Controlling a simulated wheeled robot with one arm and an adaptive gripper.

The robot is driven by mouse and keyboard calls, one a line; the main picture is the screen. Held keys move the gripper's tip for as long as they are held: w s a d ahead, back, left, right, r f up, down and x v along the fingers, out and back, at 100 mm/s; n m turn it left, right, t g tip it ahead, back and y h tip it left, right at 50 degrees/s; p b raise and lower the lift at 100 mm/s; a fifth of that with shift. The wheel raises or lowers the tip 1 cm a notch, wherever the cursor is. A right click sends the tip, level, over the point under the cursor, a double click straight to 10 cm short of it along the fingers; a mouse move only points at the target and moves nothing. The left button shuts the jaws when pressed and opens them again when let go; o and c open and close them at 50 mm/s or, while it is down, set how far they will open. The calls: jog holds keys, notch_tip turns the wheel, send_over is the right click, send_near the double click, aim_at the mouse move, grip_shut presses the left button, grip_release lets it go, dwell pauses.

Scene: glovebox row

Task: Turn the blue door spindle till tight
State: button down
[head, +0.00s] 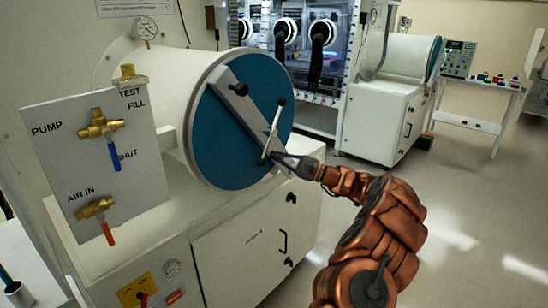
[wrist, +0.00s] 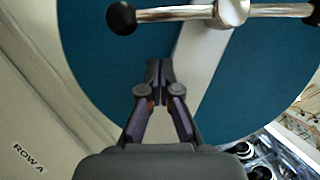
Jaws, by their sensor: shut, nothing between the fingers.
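The blue round door (head: 228,135) closes the end of a white cylinder and carries a grey diagonal bar (head: 238,98). The spindle (head: 272,131) stands out from the bar's middle, with a thin cross handle that has dark ball ends. In the wrist view the spindle's silver hub (wrist: 232,10) and handle (wrist: 185,13) lie across the top, with a black ball (wrist: 121,18) at the left end. My gripper (head: 277,158) is near the handle's lower end in the head view. In the wrist view my gripper (wrist: 158,68) is shut and empty, apart from the handle in the picture.
A panel (head: 92,150) with brass valves, a blue lever (head: 113,157) and an orange lever (head: 108,233) stands left of the door. A white cabinet (head: 240,260) is below. Open floor lies to the right; another glovebox (head: 325,50) stands behind.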

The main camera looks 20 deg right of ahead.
jog(key=b+v, duration=0.2)
jog(key=v, duration=0.8)
jog(key=shift+w+d, duration=0.25)
jog(key=shift+d, duration=0.1)
jog(key=shift+f, duration=0.1)
